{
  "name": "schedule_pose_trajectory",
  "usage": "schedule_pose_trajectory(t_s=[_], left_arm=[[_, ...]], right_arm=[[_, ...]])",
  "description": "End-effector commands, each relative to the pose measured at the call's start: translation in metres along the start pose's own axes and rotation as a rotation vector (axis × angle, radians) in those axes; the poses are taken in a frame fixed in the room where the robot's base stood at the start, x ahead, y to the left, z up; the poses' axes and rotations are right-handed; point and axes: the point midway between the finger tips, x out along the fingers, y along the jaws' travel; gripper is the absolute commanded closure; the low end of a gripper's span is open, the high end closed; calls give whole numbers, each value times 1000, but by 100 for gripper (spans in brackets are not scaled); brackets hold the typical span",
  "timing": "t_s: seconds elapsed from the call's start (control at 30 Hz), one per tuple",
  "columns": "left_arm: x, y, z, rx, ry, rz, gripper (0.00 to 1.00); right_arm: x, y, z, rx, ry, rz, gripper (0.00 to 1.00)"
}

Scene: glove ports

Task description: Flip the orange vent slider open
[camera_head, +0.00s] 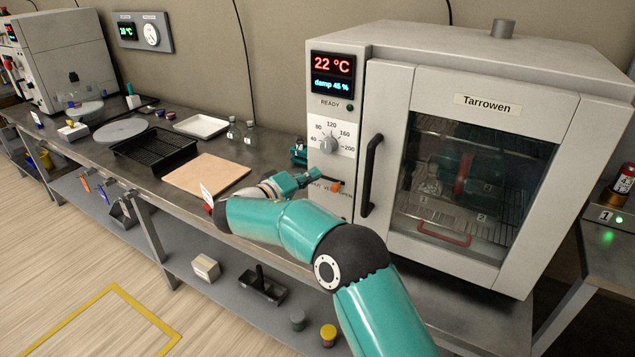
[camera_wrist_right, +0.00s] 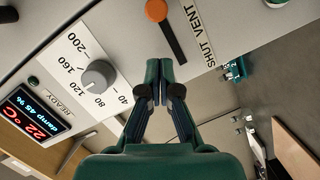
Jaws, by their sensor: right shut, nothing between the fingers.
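The vent slider's orange knob (camera_head: 336,186) is on the oven's front panel, below the dial. In the right wrist view the orange knob (camera_wrist_right: 156,10) is at the top edge, at the upper end of a dark bar. A label reading "SHUT VENT" (camera_wrist_right: 202,38) runs beside the bar; the rest of it is out of frame. My right gripper (camera_head: 316,176) is shut and empty, just left of the knob. In the wrist view its fingertips (camera_wrist_right: 160,64) are near the bar's lower end, apart from the knob. My left gripper is not in view.
A small teal object (camera_head: 299,152) is beside the oven. A tan board (camera_head: 206,174) and a black tray (camera_head: 155,148) lie on the bench to the left.

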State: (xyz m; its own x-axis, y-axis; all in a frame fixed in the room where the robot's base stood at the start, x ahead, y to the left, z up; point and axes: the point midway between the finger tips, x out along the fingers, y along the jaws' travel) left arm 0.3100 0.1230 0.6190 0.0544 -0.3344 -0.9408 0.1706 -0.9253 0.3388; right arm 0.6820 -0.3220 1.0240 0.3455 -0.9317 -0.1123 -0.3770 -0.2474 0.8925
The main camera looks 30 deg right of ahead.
Motion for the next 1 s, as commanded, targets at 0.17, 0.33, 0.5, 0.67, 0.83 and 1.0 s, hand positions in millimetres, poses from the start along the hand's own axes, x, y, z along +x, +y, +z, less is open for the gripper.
schedule_pose_trajectory(t_s=[0.17,0.33,0.5,0.67,0.83,1.0], left_arm=[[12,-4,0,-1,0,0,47],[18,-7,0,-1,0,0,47],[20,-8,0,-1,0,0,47],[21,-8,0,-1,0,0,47],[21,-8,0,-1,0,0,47],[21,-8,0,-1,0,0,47]], right_arm=[[-40,-1,1,1,2,0,100],[-70,1,3,3,-5,3,100],[-89,2,3,2,-8,5,100],[-96,3,3,2,-9,6,100],[-96,3,3,2,-9,6,100],[-96,3,3,2,-9,6,100]])
